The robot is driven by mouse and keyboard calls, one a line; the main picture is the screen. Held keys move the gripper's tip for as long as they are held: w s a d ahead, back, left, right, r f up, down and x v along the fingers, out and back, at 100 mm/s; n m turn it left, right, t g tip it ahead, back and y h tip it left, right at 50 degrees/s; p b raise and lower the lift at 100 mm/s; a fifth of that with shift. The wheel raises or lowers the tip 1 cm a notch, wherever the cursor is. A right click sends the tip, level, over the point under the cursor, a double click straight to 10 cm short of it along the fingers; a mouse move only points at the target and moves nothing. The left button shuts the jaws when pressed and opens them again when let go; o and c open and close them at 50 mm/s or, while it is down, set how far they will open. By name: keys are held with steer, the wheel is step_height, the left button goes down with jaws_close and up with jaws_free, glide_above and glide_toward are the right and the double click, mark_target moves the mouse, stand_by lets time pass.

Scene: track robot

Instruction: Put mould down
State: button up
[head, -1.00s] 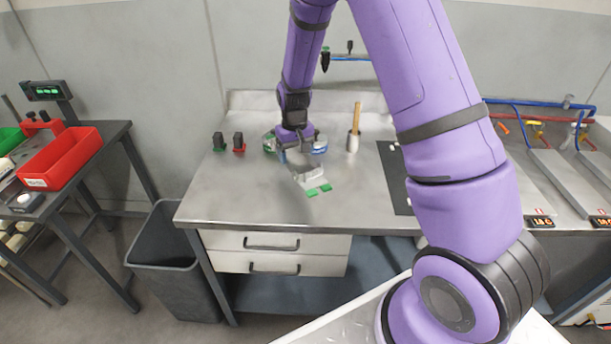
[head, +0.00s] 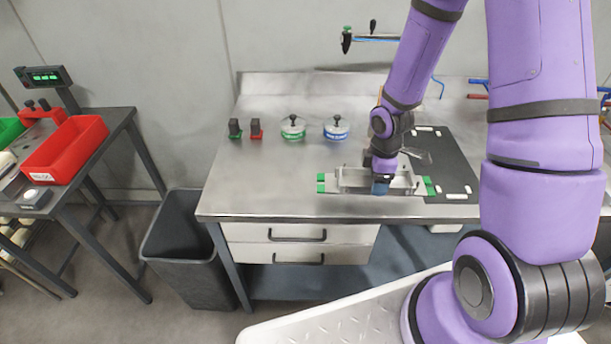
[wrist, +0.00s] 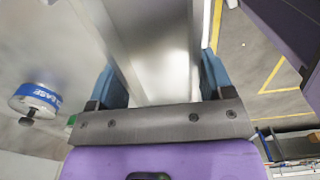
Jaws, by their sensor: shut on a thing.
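The mould (head: 352,180) is a long grey metal trough with green end pieces. In the head view it lies lengthwise left to right over the front of the steel bench, its right end by the black mat. My gripper (head: 381,187) reaches down from above and is shut on it near its middle. In the wrist view, the mould (wrist: 150,45) runs between the two blue fingers of my gripper (wrist: 158,82). My wrist and fingers hide part of it. I cannot tell whether its underside touches the bench.
On the steel bench (head: 265,185), a green-labelled tin (head: 293,130), a blue-labelled tin (head: 336,130) and two small dark-handled pieces stand behind. A black mat (head: 452,160) lies to the right. Bench left of the mould is clear. A grey bin (head: 185,245) stands below left.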

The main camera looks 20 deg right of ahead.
steer(key=shift+w+a, duration=0.15)
steer(key=shift+a, duration=0.15)
steer(key=w+a, duration=0.3)
steer(key=w+a+f, duration=0.1)
steer(key=w+a, duration=0.6)
steer(key=shift+w+a+f, duration=0.15)
steer(key=shift+a+f, duration=0.1)
steer(key=shift+a, duration=0.15)
steer(key=shift+a+f, duration=0.15)
steer(key=shift+f, duration=0.15)
steer(key=shift+w+f, duration=0.1)
steer(key=shift+f, duration=1.35)
steer(key=shift+f, duration=0.1)
steer(key=o, duration=1.4)
